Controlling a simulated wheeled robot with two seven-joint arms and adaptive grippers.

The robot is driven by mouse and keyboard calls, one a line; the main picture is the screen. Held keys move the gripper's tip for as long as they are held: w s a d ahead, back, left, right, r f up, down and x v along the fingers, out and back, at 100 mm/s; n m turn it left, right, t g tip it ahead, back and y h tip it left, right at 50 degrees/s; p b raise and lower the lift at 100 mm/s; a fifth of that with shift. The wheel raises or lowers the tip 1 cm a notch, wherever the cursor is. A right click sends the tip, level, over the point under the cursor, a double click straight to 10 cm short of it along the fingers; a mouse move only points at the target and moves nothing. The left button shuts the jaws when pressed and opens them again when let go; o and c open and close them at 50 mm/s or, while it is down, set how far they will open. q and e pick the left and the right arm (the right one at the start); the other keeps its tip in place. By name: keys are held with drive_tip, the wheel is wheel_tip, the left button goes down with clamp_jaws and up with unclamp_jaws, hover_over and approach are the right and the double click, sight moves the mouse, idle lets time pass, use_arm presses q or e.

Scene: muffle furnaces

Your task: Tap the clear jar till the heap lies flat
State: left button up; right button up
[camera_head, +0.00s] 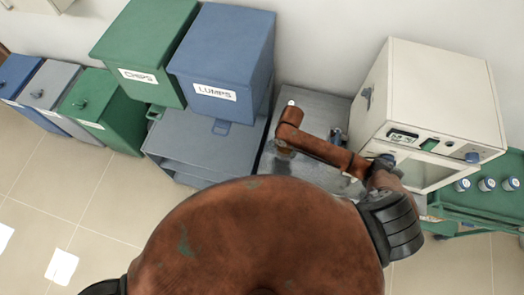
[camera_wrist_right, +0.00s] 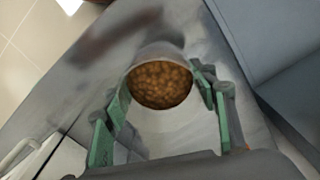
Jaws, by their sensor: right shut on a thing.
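The clear jar (camera_wrist_right: 163,48) shows in the right wrist view, with a heap of brown lumps (camera_wrist_right: 162,86) inside it. The lumps fill most of the round outline, with a bare pale strip of jar wall above them. I cannot tell from this angle how level the heap is. My right gripper (camera_wrist_right: 166,90) has its green fingers on either side of the jar and is shut on it. In the head view my right wrist hangs over the grey bench (camera_head: 312,103) and hides the jar. My left gripper is out of view.
A white furnace (camera_head: 425,85) stands right of the bench. A blue LUMPS bin (camera_head: 222,55) and a green CHIPS bin (camera_head: 140,45) stand left of it. A green cart (camera_head: 500,205) with several small jars is at the far right.

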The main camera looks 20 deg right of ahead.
sight(290, 151)
drive_tip(key=shift+w+d+f, duration=0.1)
drive_tip(key=shift+d+f, duration=0.45)
drive_tip(key=shift+d, duration=0.25)
drive_tip(key=shift+w+d+f, duration=0.1)
drive_tip(key=shift+d+f, duration=0.45)
drive_tip(key=shift+d, duration=0.25)
wheel_tip(290, 151, down, 3)
drive_tip(key=shift+r, duration=0.1)
drive_tip(key=shift+c, duration=0.6)
wheel_tip(290, 151, up, 4)
drive_tip(key=p, duration=0.5)
drive_tip(key=shift+s+f, duration=0.1)
drive_tip(key=shift+f, duration=0.25)
